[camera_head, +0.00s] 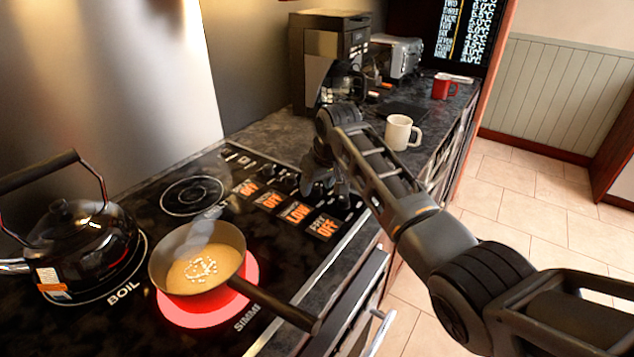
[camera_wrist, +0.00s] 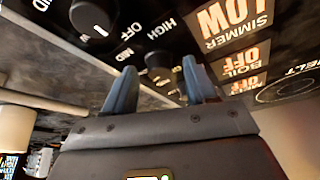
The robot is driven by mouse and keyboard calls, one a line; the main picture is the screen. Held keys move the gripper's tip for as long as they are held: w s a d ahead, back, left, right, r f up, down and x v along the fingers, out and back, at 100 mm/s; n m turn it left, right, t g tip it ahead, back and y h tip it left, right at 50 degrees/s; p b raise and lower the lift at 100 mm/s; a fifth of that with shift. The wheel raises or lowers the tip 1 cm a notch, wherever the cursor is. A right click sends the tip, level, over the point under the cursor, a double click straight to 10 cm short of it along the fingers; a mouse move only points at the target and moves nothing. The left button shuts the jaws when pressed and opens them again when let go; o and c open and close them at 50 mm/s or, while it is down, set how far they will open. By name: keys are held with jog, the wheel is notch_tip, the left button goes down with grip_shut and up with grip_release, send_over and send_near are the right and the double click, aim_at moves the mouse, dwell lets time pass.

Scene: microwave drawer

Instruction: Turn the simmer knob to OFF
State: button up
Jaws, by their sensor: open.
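The simmer display (camera_wrist: 235,18) reads LOW in the wrist view. It also shows as the orange LOW panel (camera_head: 297,212) in the head view. A dark knob (camera_wrist: 158,62) lies between my fingertips in the wrist view. Another round knob (camera_wrist: 90,18) sits at the upper left, with OFF, MID and HIGH marks nearby. I cannot tell for sure which knob is the simmer one. My gripper (camera_wrist: 158,78) is open, its two blue-grey fingers spread. In the head view my gripper (camera_head: 325,185) is over the knob row and hides part of it.
A pan (camera_head: 200,262) of simmering food stands on the glowing red simmer burner (camera_head: 215,314), its handle pointing to the front right. A kettle (camera_head: 75,245) is on the boil burner. A white mug (camera_head: 402,133), a coffee maker (camera_head: 330,65) and a red mug (camera_head: 440,88) stand beyond my gripper.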

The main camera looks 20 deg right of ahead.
jog(key=shift+f, duration=0.1)
jog(key=shift+c, duration=0.2)
grip_shut()
dwell(0.4)
